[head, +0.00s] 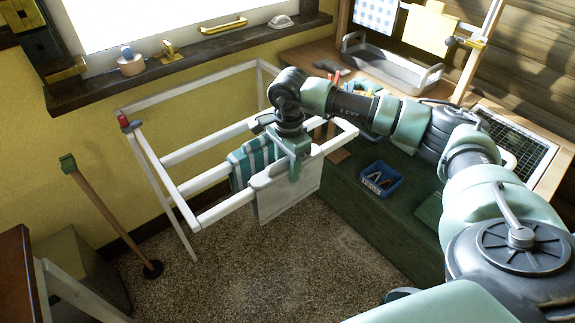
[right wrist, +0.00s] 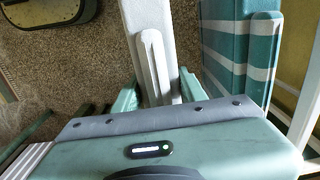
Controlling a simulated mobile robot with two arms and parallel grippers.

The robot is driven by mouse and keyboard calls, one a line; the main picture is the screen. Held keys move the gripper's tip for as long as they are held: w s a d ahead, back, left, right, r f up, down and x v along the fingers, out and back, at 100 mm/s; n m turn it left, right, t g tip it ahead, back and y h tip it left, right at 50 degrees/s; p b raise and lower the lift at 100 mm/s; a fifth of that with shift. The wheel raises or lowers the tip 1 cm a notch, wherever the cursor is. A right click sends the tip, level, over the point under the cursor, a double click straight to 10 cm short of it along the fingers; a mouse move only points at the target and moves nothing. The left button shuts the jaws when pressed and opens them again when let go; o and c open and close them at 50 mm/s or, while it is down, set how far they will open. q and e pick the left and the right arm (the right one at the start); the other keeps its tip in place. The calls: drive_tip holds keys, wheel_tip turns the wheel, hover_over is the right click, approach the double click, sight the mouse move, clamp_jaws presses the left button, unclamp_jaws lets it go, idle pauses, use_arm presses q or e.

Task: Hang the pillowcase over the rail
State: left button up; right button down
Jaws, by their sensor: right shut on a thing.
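The white pillowcase (head: 288,197) hangs at the front rail (head: 233,206) of the white drying rack, near its right end, with its lower part well above the floor. My right gripper (head: 295,168) is at the pillowcase's top edge, shut on it from above. In the right wrist view my right gripper's fingers (right wrist: 158,95) lie on both sides of a white strip, which I take for the pillowcase (right wrist: 152,55) at the rail. The gripper hides part of the cloth's top there. My left gripper is out of view.
A teal and white striped cloth (head: 250,163) hangs just behind, close beside the gripper; it also shows in the right wrist view (right wrist: 237,50). A green bench (head: 365,215) with a blue basket (head: 381,179) stands to the right. Speckled floor is free in front.

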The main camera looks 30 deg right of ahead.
sight(288, 158)
drive_tip(key=shift+f, duration=0.3)
drive_tip(key=c, duration=0.7)
unclamp_jaws()
drive_tip(key=shift+r, duration=0.15)
drive_tip(key=shift+s+r+p, duration=0.15)
drive_tip(key=shift+r+p, duration=1.95)
drive_tip(key=shift+r, duration=1.35)
